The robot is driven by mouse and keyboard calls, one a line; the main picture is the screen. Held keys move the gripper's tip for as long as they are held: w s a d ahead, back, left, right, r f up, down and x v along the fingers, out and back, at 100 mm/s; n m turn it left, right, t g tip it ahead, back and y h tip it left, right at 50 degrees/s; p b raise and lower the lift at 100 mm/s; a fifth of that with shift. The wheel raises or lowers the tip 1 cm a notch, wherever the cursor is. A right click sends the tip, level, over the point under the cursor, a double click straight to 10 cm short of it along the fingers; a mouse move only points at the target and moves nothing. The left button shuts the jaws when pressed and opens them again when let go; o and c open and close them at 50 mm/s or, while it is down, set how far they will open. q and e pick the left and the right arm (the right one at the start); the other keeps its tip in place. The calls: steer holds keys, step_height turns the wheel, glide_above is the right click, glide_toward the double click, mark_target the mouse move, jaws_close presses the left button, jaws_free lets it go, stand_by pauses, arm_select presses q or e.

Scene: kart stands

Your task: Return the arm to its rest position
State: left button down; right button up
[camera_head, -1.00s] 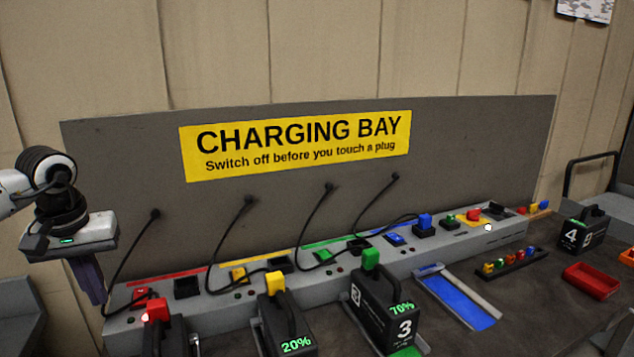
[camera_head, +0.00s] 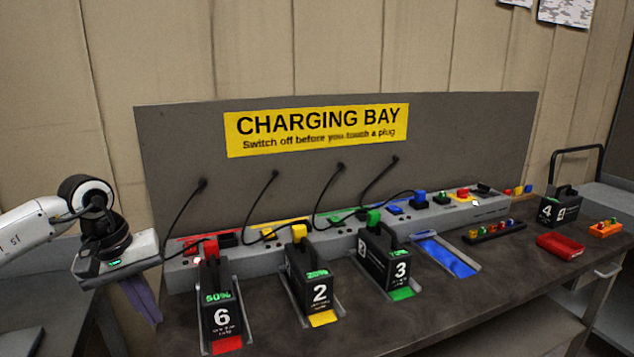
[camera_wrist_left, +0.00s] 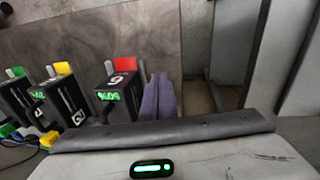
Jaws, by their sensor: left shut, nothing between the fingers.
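My left arm (camera_head: 40,226) comes in from the left in the head view. My left gripper (camera_head: 145,300) hangs beside the left end of the charging bench, with its purple fingers pointing down. The fingers are shut and empty. They also show in the left wrist view (camera_wrist_left: 158,98), beside the battery marked 6. My right gripper is not in view.
Batteries 6 (camera_head: 218,303), 2 (camera_head: 308,277) and 3 (camera_head: 386,258) stand in bays along the bench (camera_head: 375,318). The blue bay (camera_head: 447,257) is empty. Battery 4 (camera_head: 558,207) and a red tray (camera_head: 560,246) are at the right. Black cables hang from the grey panel (camera_head: 460,140).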

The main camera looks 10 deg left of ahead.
arm_select(q)
steer(key=s+d+f+n+g+h, duration=0.1)
steer(key=s+d+f+n+h, duration=0.2)
steer(key=d, duration=0.8)
steer(key=d+f+n+h, duration=0.1)
steer(key=d+f+h, duration=0.25)
steer(key=d, duration=0.65)
steer(key=s+d+r+n+t+h, duration=0.25)
steer(key=d+n+h, duration=0.25)
steer(key=d+n, duration=0.25)
steer(key=s+d+r+n+t+h, duration=0.1)
steer(key=d+r+n+t+h, duration=0.2)
steer(key=d+n, duration=0.5)
steer(key=a+f+n+t+y, duration=0.4)
steer(key=a+f+n, duration=0.15)
steer(key=n, duration=0.85)
steer(key=a+f+n+t+y, duration=0.45)
steer(key=f+n, duration=0.25)
steer(key=n, duration=0.7)
steer(key=s+a+f+n+g+y, duration=0.2)
steer(key=s+a+f+n+g, duration=0.1)
steer(key=s+f+n, duration=0.5)
steer(key=s+a+f+n+g+y, duration=0.3)
steer(key=s+a+f+n, duration=0.1)
steer(key=s+f+n, duration=0.4)
step_height(320, 180, down, 3)
steer(key=shift+s+r, duration=0.15)
steer(key=shift+s, duration=1)
